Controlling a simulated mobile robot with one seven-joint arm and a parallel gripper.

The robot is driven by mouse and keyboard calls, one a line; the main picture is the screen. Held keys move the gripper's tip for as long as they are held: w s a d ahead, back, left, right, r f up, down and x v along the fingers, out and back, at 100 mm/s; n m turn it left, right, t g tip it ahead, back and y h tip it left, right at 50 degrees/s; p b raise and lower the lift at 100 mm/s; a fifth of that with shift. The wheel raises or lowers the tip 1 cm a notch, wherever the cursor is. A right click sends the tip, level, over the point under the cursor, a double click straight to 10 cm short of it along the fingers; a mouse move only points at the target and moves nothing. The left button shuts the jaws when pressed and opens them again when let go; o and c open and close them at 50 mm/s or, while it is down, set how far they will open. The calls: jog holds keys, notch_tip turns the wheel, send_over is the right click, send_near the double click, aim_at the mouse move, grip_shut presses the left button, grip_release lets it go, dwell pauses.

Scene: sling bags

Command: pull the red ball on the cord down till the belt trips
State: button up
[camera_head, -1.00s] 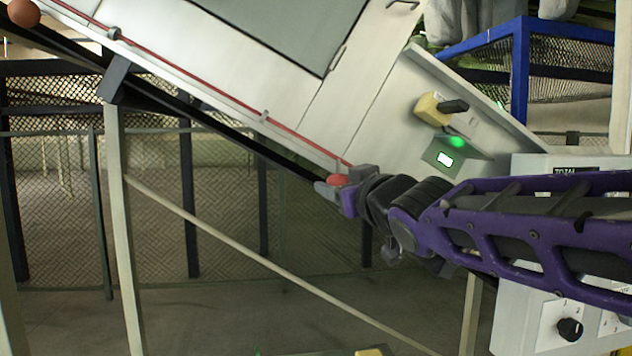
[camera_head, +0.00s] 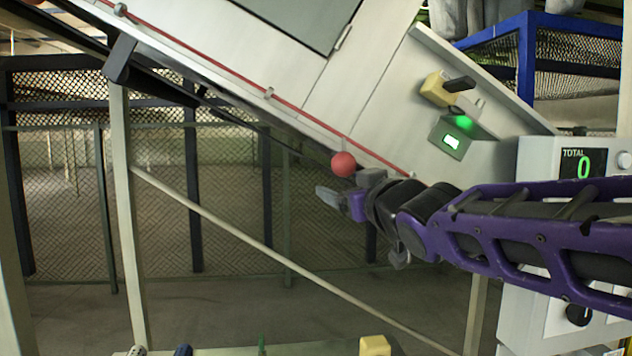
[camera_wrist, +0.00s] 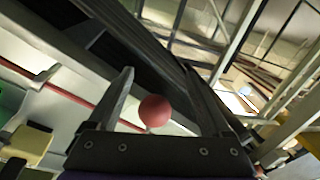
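The red ball (camera_head: 343,164) hangs just below the red cord (camera_head: 200,56), which runs along the lower edge of the slanted conveyor (camera_head: 300,50). My gripper (camera_head: 348,185) is open, its fingers apart, just below and beside the ball in the head view. In the wrist view the ball (camera_wrist: 154,111) appears in the gap between the two fingers, with space visible on both sides. I cannot tell its exact depth relative to the fingers. The cord (camera_wrist: 75,95) also shows at the left of the wrist view.
A green lamp (camera_head: 463,122) is lit beside a yellow-and-black switch (camera_head: 440,90) on the conveyor's side. A counter box (camera_head: 583,165) reads TOTAL 0. A pale support post (camera_head: 124,215) and diagonal brace (camera_head: 250,240) stand below the conveyor. Mesh fencing (camera_head: 230,190) lies behind.

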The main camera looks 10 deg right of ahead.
jog(key=shift+a, duration=0.25)
jog(key=s+d, duration=0.2)
jog(key=s, duration=0.6)
jog(key=s+d, duration=0.1)
jog(key=s, duration=0.8)
jog(key=shift+d, duration=0.4)
